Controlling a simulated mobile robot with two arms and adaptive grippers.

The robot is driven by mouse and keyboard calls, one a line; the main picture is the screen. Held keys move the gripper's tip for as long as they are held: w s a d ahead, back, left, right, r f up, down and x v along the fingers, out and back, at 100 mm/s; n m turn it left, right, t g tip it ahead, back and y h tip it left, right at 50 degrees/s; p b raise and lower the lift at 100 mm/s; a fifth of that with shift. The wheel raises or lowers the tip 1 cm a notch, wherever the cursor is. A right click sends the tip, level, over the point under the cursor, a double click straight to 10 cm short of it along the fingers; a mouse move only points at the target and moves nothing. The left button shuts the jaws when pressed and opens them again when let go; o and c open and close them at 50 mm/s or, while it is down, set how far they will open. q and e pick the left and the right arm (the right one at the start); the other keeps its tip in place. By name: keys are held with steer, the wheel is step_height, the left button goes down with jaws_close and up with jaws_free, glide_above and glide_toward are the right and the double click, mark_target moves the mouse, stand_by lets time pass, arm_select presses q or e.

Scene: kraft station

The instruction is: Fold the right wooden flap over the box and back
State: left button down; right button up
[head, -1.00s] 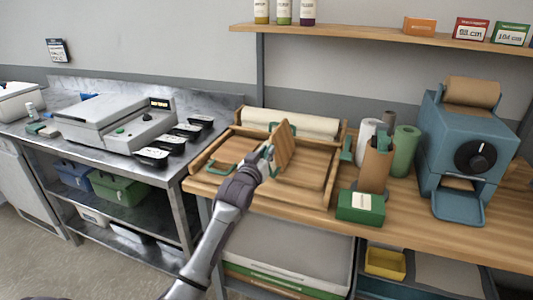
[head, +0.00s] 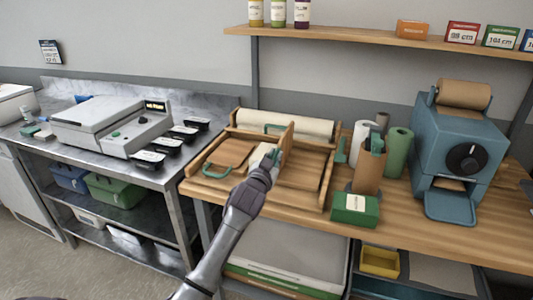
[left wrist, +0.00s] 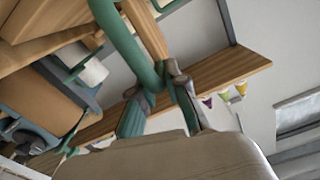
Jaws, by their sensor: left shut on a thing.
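The wooden folding station (head: 322,192) lies on the bench. My left gripper (head: 268,164) is at the flap's near side. In the left wrist view, its fingers (left wrist: 165,95) are shut on a green bar handle (left wrist: 128,42). The left wooden flap (head: 228,153) lies low, with its own green handle (head: 217,170) in front. My right gripper is not in view.
A white roll (head: 290,124) lies behind the station. Several upright rolls, including a green one (head: 398,152), and a green box (head: 355,209) stand to the right. A blue dispenser (head: 462,145) is farther right. The steel table with a scale (head: 100,124) is left.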

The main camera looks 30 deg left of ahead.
mark_target(305, 199)
arm_select(q)
steer(key=d+f+m, duration=0.1)
steer(key=d+m, duration=0.2)
steer(key=w+d+f+m+b, duration=0.1)
steer(key=d+f+m, duration=0.1)
steer(key=m, duration=0.2)
steer(key=w+d+f+m+b, duration=0.1)
steer(key=d+f+m, duration=0.1)
steer(key=d+m, duration=0.1)
steer(key=shift+d+f+m, duration=0.2)
steer(key=shift+d+m, duration=0.15)
steer(key=shift+m, duration=0.15)
steer(key=f+m, duration=0.1)
steer(key=d+f+m+b, duration=0.1)
steer(key=m, duration=0.1)
steer(key=shift+w+f, duration=0.15)
steer(key=shift+f, duration=0.1)
steer(key=shift+d+f+m+b, duration=0.25)
steer(key=shift+f+m+b, duration=0.35)
steer(key=shift+f+m, duration=0.3)
steer(key=c, duration=1.2)
jaws_free()
steer(key=shift+w, duration=0.1)
